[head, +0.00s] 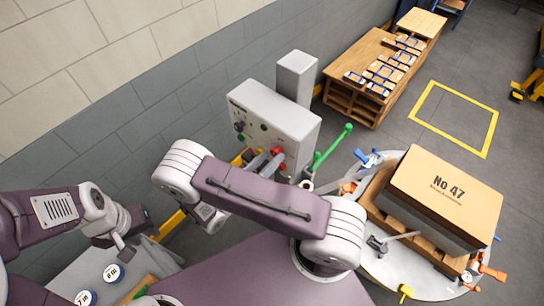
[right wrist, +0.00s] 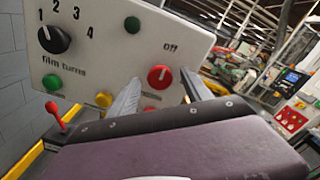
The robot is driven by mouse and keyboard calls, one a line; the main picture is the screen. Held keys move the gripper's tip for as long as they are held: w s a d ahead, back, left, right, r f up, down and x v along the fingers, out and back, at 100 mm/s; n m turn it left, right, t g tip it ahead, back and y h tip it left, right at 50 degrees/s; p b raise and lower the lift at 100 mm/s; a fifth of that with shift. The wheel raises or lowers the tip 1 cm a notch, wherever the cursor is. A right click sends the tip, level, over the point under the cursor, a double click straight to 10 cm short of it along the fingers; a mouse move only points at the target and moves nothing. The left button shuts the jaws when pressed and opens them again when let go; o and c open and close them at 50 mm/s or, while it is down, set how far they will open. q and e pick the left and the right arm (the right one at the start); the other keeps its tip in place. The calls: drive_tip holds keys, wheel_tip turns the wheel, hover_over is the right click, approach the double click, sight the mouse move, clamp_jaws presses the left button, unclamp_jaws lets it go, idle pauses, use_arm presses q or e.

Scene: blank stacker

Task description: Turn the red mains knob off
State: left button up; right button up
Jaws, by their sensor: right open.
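The red mains knob (right wrist: 160,77) sits on the front of a pale control box, below the word "off". Its white mark points roughly upward; its exact angle is hard to tell. My right gripper (right wrist: 161,80) is open, with one grey finger on each side of the knob in the right wrist view. I cannot tell whether the fingers touch it. In the head view the control box (head: 275,112) stands by the wall, and my right arm hides much of the area below it. My left gripper (head: 118,240) is at the left, away from the box; its jaws are unclear.
A black film turns knob (right wrist: 54,39), green buttons, a yellow button (right wrist: 103,99) and a red-tipped lever (right wrist: 54,110) are near the gripper. A round table with a large carton (head: 445,195) stands at right. Pallets (head: 375,75) stand behind.

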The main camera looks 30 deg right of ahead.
drive_tip(key=b+v, duration=0.2)
drive_tip(key=v, duration=0.5)
drive_tip(key=shift+s+a+b, duration=0.15)
drive_tip(key=shift+a+b, duration=0.2)
drive_tip(key=shift+b, duration=0.05)
